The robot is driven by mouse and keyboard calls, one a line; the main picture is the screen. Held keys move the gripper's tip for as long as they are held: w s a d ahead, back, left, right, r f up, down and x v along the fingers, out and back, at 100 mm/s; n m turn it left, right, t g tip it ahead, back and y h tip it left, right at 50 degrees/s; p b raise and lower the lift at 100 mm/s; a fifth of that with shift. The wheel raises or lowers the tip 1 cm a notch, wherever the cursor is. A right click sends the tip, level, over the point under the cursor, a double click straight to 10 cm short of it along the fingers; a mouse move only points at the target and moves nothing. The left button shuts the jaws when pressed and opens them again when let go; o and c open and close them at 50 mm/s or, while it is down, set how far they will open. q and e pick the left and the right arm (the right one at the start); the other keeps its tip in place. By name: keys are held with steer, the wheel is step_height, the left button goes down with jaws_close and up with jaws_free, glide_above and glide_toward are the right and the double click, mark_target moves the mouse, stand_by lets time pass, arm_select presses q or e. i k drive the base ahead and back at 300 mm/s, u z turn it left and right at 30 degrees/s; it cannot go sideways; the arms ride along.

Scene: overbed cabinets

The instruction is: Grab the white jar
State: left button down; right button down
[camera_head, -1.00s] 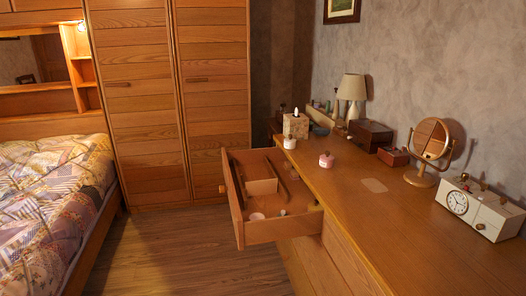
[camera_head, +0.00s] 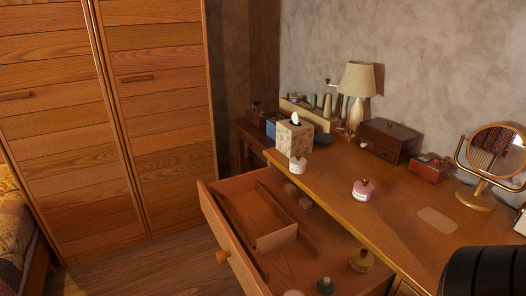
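A small white jar (camera_head: 298,165) with a knobbed lid and a dark label stands on the dresser top at its left edge, just in front of the tissue box. A similar pink jar (camera_head: 363,190) stands to its right on the same top. No gripper fingers show. A black rounded part at the lower right corner is probably part of my own arm, well apart from the white jar.
An open drawer (camera_head: 276,238) with dividers and several small items juts out below the white jar. A tissue box (camera_head: 294,138) stands right behind the jar. A lamp (camera_head: 357,85), a wooden box (camera_head: 388,141) and a round mirror (camera_head: 494,152) stand further back and right. The dresser top between the jars is clear.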

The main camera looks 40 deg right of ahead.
mark_target(298, 170)
steer(key=i, duration=2.8)
steer(key=z, duration=1.35)
